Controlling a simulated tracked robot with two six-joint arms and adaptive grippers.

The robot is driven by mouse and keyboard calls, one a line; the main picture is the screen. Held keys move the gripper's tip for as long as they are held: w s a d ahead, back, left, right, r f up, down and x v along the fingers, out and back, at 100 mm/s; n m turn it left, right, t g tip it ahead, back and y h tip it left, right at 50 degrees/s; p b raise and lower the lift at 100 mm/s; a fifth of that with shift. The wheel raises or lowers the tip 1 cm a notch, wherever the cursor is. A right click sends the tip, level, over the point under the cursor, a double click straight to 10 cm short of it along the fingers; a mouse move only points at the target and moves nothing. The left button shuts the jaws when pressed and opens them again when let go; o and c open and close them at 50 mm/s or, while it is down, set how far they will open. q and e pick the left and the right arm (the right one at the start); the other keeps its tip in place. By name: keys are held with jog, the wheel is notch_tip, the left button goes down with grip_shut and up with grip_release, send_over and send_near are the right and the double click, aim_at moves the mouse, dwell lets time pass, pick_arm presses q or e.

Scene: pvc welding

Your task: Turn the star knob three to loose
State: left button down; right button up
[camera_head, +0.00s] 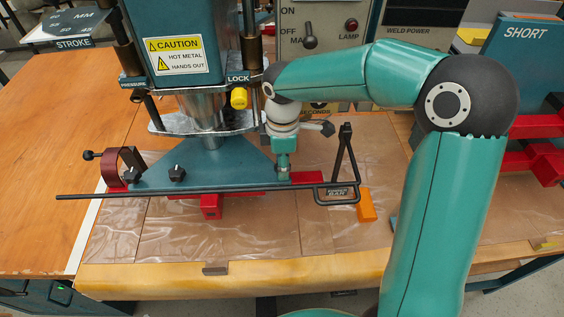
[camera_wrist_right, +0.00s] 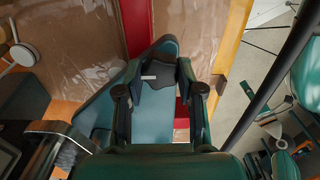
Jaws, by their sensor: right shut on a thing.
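My right gripper (camera_head: 283,170) points down at the right end of the teal triangular plate (camera_head: 205,160) of the press. In the right wrist view its two fingers (camera_wrist_right: 160,92) are shut on a dark star knob (camera_wrist_right: 184,73) that sits on the teal plate. In the head view that knob is hidden by the gripper. Another black star knob (camera_head: 177,174) stands on the left part of the plate, apart from the gripper. My left gripper is not in view.
A long black bar (camera_head: 150,194) runs along the plate's front and ends in a triangular handle (camera_head: 342,170) right of the gripper. A yellow lock knob (camera_head: 239,98) is above. An orange block (camera_head: 366,205) lies on the film-covered table. The wooden table at left (camera_head: 45,150) is clear.

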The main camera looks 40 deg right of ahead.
jog(key=shift+r, duration=0.1)
jog(key=o, duration=1.2)
jog(key=shift+c, duration=0.2)
notch_tip(320, 180, up, 12)
